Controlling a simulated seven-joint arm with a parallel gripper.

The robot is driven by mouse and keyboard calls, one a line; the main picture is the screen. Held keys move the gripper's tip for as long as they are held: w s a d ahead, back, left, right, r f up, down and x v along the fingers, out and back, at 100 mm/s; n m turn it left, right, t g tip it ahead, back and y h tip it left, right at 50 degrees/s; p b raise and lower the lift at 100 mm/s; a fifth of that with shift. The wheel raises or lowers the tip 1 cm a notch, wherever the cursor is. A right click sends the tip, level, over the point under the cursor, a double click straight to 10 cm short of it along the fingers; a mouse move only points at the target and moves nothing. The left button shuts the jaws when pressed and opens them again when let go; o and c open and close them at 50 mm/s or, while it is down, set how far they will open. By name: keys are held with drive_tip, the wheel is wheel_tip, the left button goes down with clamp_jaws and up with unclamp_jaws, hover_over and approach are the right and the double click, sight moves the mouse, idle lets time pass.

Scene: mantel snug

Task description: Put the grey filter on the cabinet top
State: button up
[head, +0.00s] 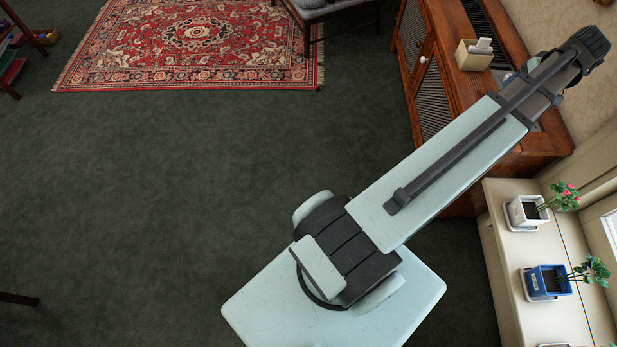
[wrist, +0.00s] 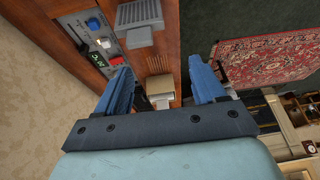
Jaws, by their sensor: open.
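My gripper (wrist: 163,84) is open in the wrist view, its two blue fingers wide apart with nothing held between them. The brown wooden cabinet top (wrist: 170,52) lies beyond the fingers. A grey ribbed piece (wrist: 139,13) is at the top of that view, with a plain grey block (wrist: 139,37) right below it. Either could be the grey filter; I cannot tell which. A cream box (wrist: 159,84) shows between the fingers, farther off. In the head view the cabinet (head: 452,75) is at the upper right, and my arm hides part of its top.
The cream box (head: 474,55) holds a pale grey item (head: 483,46). A control panel (wrist: 103,45) with blue and red parts lies left of the grey pieces. Potted plants (head: 528,210) stand on a pale ledge (head: 515,265).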

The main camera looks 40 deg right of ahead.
drive_tip(key=w+a+f+n+y, duration=0.15)
drive_tip(key=w+a+f, duration=0.35)
drive_tip(key=w+f, duration=0.5)
drive_tip(key=w+a+f+y, duration=0.2)
drive_tip(key=w+a+f, duration=0.45)
drive_tip(key=w, duration=0.75)
drive_tip(key=w+a+f+n+g+y, duration=0.1)
drive_tip(key=w+a+f, duration=0.6)
drive_tip(key=a, duration=0.2)
drive_tip(key=w+a+f+n+g+y, duration=0.1)
drive_tip(key=w+a+f+g, duration=0.1)
drive_tip(key=w+a+f, duration=0.65)
drive_tip(key=s+a+f+n+g, duration=0.1)
drive_tip(key=a+f, duration=0.2)
drive_tip(key=a, duration=0.5)
drive_tip(key=s+a+f+n+g, duration=0.1)
drive_tip(key=a+f, duration=0.3)
drive_tip(key=a, duration=0.5)
drive_tip(key=s+a+f+n+g, duration=0.1)
drive_tip(key=a+f+g, duration=0.15)
drive_tip(key=a, duration=0.55)
drive_tip(key=s+a+f+n+g+h, duration=0.1)
drive_tip(key=s+a+f, duration=0.2)
drive_tip(key=s+a, duration=0.3)
drive_tip(key=s+a+f+n+g+h, duration=0.1)
drive_tip(key=s+a+f+h, duration=0.1)
drive_tip(key=s+a, duration=0.5)
drive_tip(key=shift+s+a+f, duration=0.3)
drive_tip(key=shift+a+f, duration=0.5)
drive_tip(key=shift+a, duration=0.05)
